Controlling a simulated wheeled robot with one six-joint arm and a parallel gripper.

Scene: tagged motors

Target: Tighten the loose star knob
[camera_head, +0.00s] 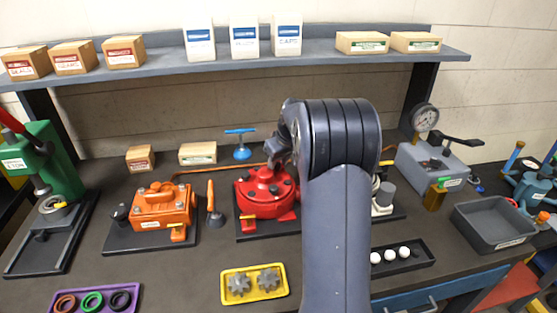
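A round red housing (262,197) on a dark base plate stands in the middle of the bench. Several small dark knobs (252,193) sit on its top; their star shape and which one is loose are too small to tell. My gripper (279,163) points down over the rear right part of the housing, close above it or touching. Its fingers are dark, small and partly hidden by my arm, so I cannot tell whether they are open or hold a knob. My arm hides the right side of the housing.
An orange unit (160,207) and an orange-handled tool (213,205) stand left of the housing. A blue T-handle (241,146) stands behind it. A yellow tray with gears (254,297) lies in front. A shelf (230,52) with boxes spans above.

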